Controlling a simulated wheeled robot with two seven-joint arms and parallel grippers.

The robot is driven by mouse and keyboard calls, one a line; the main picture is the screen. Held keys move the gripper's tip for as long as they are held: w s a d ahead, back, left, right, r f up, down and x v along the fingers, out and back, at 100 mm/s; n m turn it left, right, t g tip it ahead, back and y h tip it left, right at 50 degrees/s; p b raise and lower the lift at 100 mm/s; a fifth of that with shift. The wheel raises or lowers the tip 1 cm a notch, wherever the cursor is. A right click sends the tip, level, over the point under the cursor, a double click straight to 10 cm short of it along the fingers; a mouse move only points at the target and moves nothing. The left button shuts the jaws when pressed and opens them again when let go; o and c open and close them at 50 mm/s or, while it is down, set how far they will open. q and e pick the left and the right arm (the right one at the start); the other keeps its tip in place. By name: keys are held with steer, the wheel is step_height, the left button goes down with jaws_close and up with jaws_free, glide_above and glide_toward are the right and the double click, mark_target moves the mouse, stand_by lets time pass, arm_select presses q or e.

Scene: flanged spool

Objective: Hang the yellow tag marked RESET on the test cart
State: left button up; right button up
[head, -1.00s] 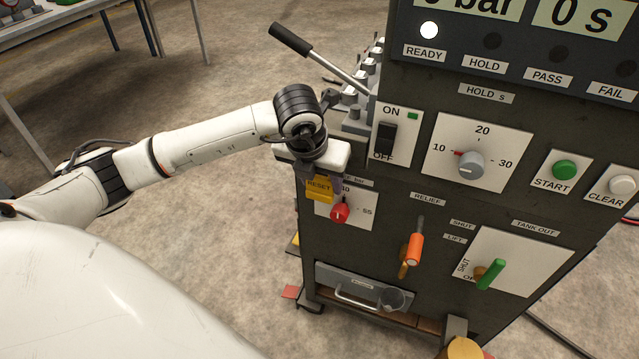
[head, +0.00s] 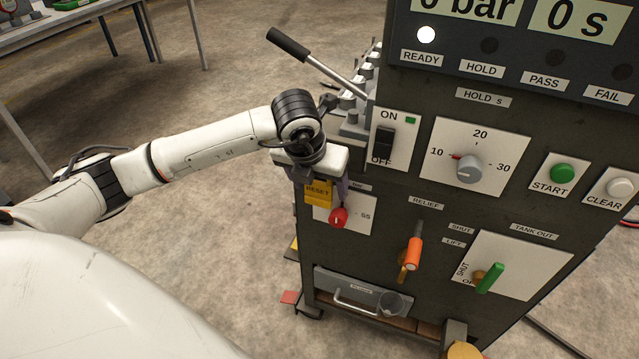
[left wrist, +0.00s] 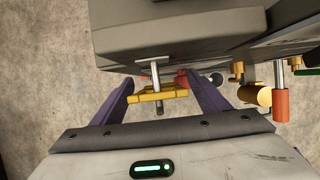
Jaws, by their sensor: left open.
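The yellow tag marked RESET (head: 318,192) hangs at the upper left of the test cart's (head: 375,198) lower front panel, just above the red knob (head: 338,217). In the left wrist view a metal pin (left wrist: 155,76) sticks out from the cart, and the tag (left wrist: 150,97) is on it, seen edge-on. My left gripper (left wrist: 157,84) is open, with one purple finger on each side of the tag and gaps between. My right gripper is not in view.
An orange handle (head: 414,252) and a green handle (head: 491,277) stick out to the right of the tag. A long lever (head: 315,62) rises at the cart's upper left. A drawer (head: 360,292) sits low on the cart.

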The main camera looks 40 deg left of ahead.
arm_select(q)
steer(key=v, duration=1)
steer(key=shift+s+r, duration=0.1)
steer(key=shift+r, duration=0.05)
